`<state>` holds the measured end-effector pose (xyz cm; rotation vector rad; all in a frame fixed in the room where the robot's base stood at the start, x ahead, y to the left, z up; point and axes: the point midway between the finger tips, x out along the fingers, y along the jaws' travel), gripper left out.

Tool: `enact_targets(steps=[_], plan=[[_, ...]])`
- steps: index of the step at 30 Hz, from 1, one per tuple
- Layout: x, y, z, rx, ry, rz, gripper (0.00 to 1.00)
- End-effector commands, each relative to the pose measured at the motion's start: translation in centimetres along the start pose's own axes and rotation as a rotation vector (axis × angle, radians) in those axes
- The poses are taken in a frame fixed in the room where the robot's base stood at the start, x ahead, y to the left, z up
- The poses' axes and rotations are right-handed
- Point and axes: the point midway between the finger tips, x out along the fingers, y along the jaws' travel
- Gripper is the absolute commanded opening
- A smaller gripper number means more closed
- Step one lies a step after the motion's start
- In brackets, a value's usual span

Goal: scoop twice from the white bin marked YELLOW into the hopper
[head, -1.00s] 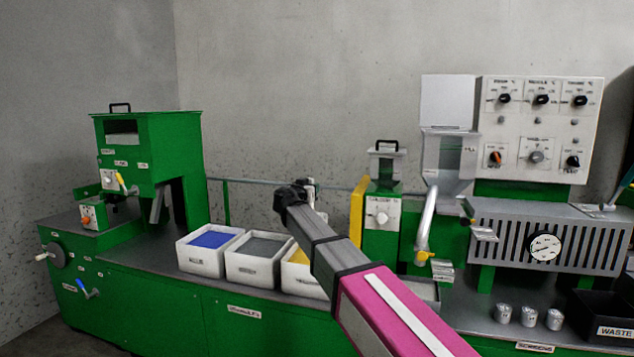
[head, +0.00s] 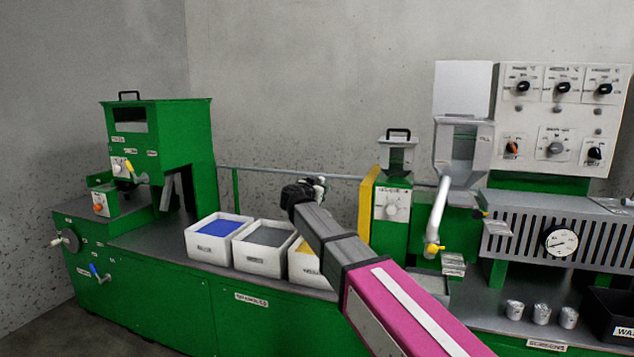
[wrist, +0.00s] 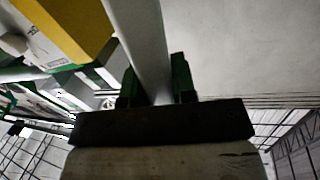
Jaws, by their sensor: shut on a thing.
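My gripper (head: 303,193) is above and behind the white bins in the head view, seen from behind past my arm. In the wrist view the green fingers (wrist: 154,85) are shut on a long pale grey bar (wrist: 140,35), which looks like the handle of a scoop. Its far end is out of view, so I cannot tell if it carries anything. The white bin with yellow contents (head: 304,274) is third from the left, partly hidden by my arm. A grey hopper (head: 447,165) with a raised white panel stands to the right of my gripper.
White bins with blue (head: 206,248) and grey (head: 256,262) contents stand left of the yellow one. A green unit with a yellow side (head: 366,208) stands between gripper and hopper. A bent pipe (head: 438,212) runs down from the hopper. Several metal cups (head: 541,314) stand at right.

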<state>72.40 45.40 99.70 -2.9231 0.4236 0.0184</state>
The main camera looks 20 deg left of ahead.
Motion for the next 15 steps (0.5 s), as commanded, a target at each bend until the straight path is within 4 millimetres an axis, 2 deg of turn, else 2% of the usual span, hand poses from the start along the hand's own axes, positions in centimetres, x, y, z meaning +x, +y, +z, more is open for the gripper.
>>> enact_targets(steps=[15], plan=[[0.6, 3.0, 3.8, 0.136, -0.029, 0.0, 0.0]])
